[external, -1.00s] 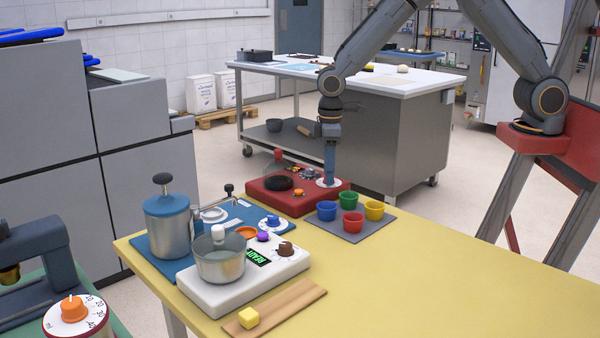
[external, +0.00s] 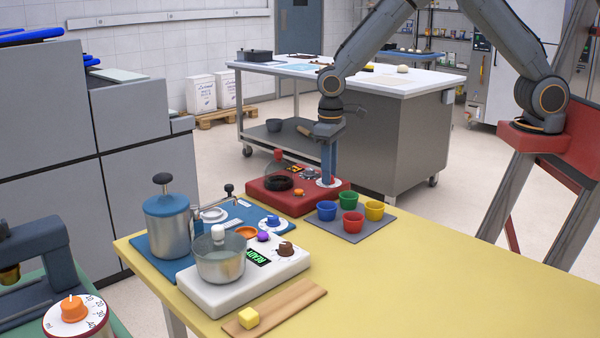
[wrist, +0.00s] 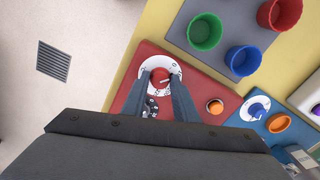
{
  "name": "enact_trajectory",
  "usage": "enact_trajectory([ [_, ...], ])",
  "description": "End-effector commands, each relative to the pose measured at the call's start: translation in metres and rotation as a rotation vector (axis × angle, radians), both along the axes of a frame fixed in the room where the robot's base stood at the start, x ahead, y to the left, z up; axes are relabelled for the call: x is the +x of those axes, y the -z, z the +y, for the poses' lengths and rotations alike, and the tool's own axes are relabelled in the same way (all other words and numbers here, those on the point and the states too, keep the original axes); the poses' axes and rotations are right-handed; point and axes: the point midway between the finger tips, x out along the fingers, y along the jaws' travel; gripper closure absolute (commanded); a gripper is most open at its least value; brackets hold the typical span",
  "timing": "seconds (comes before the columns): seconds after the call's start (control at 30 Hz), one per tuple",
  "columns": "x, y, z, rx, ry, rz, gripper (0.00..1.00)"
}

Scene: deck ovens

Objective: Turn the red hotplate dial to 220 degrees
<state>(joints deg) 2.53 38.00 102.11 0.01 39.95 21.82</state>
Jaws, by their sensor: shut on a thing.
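The red hotplate (external: 290,206) sits at the far end of the yellow table. Its red dial (wrist: 160,77) stands on a white scale disc (wrist: 174,66) in the wrist view. My gripper (external: 328,178) points straight down over that disc, and its two fingers (wrist: 160,88) are shut on the red dial, one on each side. A pale pointer line shows on the dial's top. The scale numbers are too small or too covered to read. In the external view my fingers hide most of the dial.
A grey mat (external: 345,229) with blue (external: 327,211), green (external: 348,200), red (external: 353,224) and yellow (external: 374,210) cups lies close to the hotplate. A small orange knob (wrist: 215,106) is beside the dial. The table's right side is clear.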

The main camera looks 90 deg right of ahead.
Motion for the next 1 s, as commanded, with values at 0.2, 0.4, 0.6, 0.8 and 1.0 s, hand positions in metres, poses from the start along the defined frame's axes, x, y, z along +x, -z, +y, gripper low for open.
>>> enact_trajectory([
  [0.2, 0.0009, -0.0013, -0.0002, -0.001, 0.207, -0.003, 0.96],
  [0.4, 0.0012, -0.0014, -0.0002, 0.0, 0.396, -0.004, 0.96],
  [0.6, 0.0014, -0.0016, -0.0003, 0.0, 0.586, -0.003, 0.96],
  [0.8, 0.0016, -0.0017, -0.0004, 0.0, 0.776, -0.005, 0.96],
  [1.0, 0.0018, -0.0018, -0.0005, 0.001, 0.966, -0.005, 0.96],
])
